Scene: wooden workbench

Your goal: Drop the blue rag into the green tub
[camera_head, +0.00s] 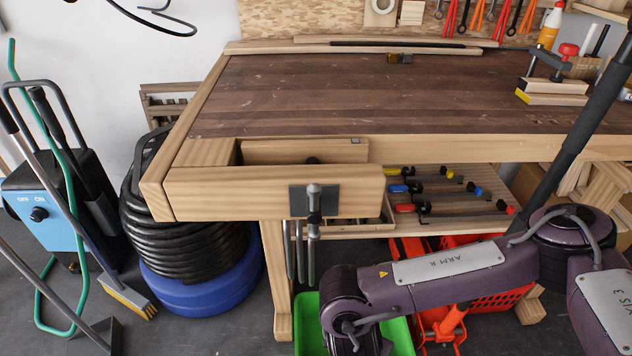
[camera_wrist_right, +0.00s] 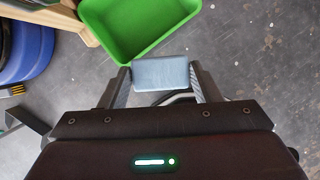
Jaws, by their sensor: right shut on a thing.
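The green tub (camera_head: 308,325) stands on the floor under the workbench's front, partly hidden behind my right arm in the head view. It also shows at the top of the right wrist view (camera_wrist_right: 143,28), and the visible inside looks empty. My right gripper (camera_wrist_right: 160,72) is shut on the blue rag (camera_wrist_right: 160,76), which looks like a flat grey-blue block between the fingertips. In the wrist view the rag lies just below the tub's near edge; its height above the tub is hard to tell. My right gripper is out of the head view. My left gripper is in neither view.
The workbench (camera_head: 330,95) with its front vise (camera_head: 313,200) overhangs the tub area. A red crate (camera_head: 500,290) is right of the tub. A blue drum (camera_head: 205,285) with a black hose coil stands left of the bench leg.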

